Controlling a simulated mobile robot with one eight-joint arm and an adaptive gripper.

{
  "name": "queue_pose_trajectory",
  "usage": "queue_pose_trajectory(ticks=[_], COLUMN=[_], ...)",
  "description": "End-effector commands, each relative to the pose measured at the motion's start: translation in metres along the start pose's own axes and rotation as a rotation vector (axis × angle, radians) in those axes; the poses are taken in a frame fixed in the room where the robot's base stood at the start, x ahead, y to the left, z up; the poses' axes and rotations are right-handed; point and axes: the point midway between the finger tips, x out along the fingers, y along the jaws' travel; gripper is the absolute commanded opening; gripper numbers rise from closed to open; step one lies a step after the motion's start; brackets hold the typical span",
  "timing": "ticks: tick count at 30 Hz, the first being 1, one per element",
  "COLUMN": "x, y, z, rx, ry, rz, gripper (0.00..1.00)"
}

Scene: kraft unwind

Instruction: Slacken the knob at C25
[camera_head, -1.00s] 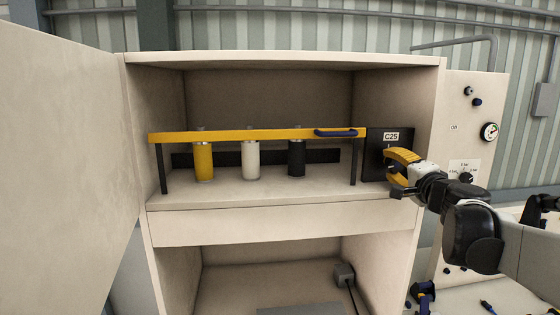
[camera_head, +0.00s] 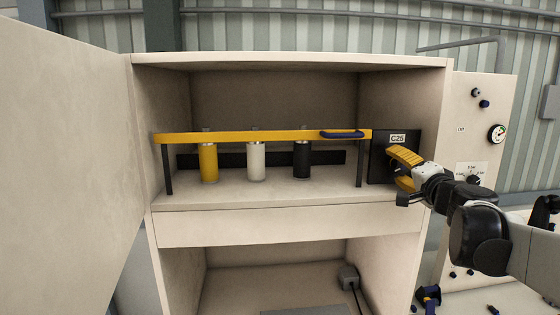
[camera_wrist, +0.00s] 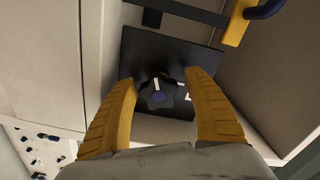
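The C25 label (camera_head: 397,138) sits at the top of a dark panel (camera_head: 380,160) at the right inside the cabinet. My gripper (camera_head: 394,166) has yellow ribbed fingers and is in front of the panel. In the wrist view my gripper (camera_wrist: 162,88) is open, one finger to each side of the knob, with gaps showing between fingers and knob. In the head view the knob is hidden behind my gripper.
A yellow bar (camera_head: 255,136) with a blue handle (camera_head: 342,134) runs across the shelf just left of the panel. Yellow, white and black cylinders (camera_head: 302,160) stand under it. The cabinet's right wall is close. A gauge (camera_head: 496,134) is on the outer side panel.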

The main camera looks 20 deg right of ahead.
Motion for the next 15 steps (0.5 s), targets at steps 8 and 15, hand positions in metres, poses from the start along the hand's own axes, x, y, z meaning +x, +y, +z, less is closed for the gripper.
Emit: queue_pose_trajectory(ticks=[8,15], x=[-0.001,-0.027], y=[0.001,0.002], z=[0.001,0.000], rx=[-0.001,-0.001], ry=[0.000,0.002], rz=[0.001,0.003], gripper=[0.66,0.66])
